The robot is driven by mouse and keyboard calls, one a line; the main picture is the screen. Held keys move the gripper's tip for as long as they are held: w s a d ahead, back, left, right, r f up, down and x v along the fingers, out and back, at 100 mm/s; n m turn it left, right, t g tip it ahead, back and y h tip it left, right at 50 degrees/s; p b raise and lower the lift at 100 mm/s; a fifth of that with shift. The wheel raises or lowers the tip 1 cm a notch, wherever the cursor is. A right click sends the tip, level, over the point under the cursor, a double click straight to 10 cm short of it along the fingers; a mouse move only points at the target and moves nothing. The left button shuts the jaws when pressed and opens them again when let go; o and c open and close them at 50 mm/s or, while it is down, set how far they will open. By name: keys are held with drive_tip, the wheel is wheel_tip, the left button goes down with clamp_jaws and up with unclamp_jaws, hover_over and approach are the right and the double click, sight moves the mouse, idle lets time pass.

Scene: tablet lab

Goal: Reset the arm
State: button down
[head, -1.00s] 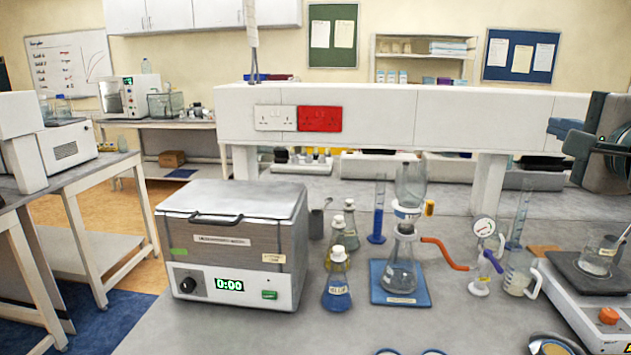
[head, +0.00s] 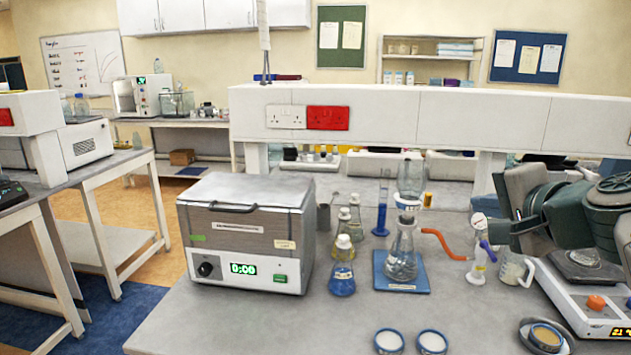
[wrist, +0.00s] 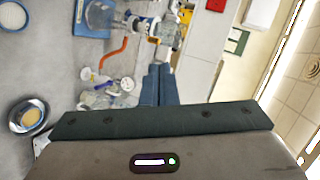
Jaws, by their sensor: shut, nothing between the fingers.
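My gripper shows in the wrist view (wrist: 158,85), its two dark blue fingers together with nothing between them. In the head view my gripper (head: 507,212) and dark arm reach in from the right edge, raised above the right end of the bench. They hide part of the balance and some glassware behind. The gripper points left, toward the filter flask, and appears apart from everything on the bench.
The grey bench holds a water bath (head: 245,230), a blue-liquid flask (head: 342,278), a filter flask (head: 402,262) on a blue mat, a beaker (head: 511,268) and a balance (head: 570,300). Two round dishes (head: 388,341) lie in front. The front left of the bench is clear.

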drive_tip(key=s+a+f+n+g+p, duration=0.1)
drive_tip(key=s+a+f+n+g, duration=0.3)
drive_tip(key=f, duration=0.4)
drive_tip(key=s+a+f+n+g, duration=0.1)
drive_tip(key=a+f+n+g, duration=0.25)
drive_tip(key=a+f, duration=0.35)
drive_tip(key=s+f+n+g+h, duration=0.2)
drive_tip(key=s+f+n, duration=0.3)
drive_tip(key=s+f, duration=0.3)
drive_tip(key=shift+f+n+g+p, duration=0.4)
drive_tip(key=shift+f+g, duration=0.25)
drive_tip(key=shift+f, duration=0.3)
